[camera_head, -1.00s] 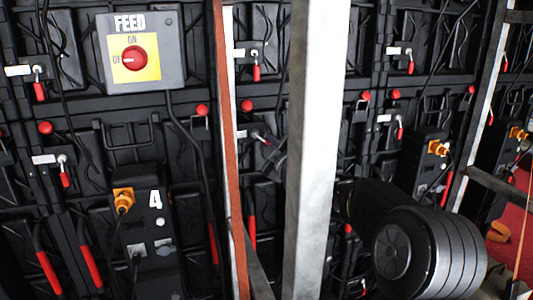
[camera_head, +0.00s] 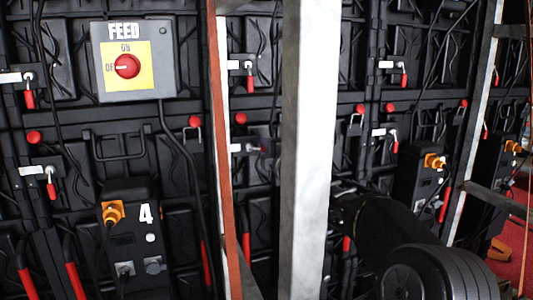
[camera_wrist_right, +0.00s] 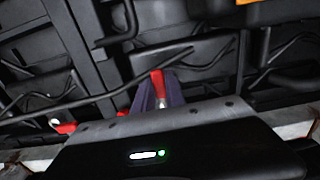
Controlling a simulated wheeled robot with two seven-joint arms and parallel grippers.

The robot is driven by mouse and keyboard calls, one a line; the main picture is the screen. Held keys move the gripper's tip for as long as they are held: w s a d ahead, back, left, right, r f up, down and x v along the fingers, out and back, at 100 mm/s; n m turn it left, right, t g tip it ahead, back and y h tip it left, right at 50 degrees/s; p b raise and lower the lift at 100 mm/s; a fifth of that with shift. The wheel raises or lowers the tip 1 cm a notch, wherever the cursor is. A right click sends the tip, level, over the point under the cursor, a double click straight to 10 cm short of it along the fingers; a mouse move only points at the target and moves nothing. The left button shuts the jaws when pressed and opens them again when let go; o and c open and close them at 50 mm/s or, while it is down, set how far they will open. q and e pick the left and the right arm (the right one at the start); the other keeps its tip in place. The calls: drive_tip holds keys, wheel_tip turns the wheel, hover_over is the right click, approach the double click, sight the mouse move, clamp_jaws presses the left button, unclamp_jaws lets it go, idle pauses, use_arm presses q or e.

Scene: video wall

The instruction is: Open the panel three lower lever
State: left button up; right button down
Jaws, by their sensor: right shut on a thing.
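The lever with a white tag (camera_head: 240,148) sits left of the pale post, below a red knob, on the black panel back. Its red handle (camera_head: 263,149) points sideways to the right and is partly hidden. My right gripper (camera_head: 272,147) is at this handle, mostly hidden behind the post. In the right wrist view, the red handle (camera_wrist_right: 158,82) stands between the two dark fingers of my right gripper (camera_wrist_right: 160,92), which are shut on it. My left gripper is not in view.
A pale upright post (camera_head: 307,150) stands between my right forearm and the lever. A rust-red post (camera_head: 222,150) stands just left of the lever. Other red levers hang down, one above (camera_head: 249,80) and one at right (camera_head: 394,145). A FEED switch box (camera_head: 135,60) is upper left.

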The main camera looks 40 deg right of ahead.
idle(0.3)
drive_tip(key=c, duration=1.4)
unclamp_jaws()
drive_tip(key=shift+v, duration=3.9)
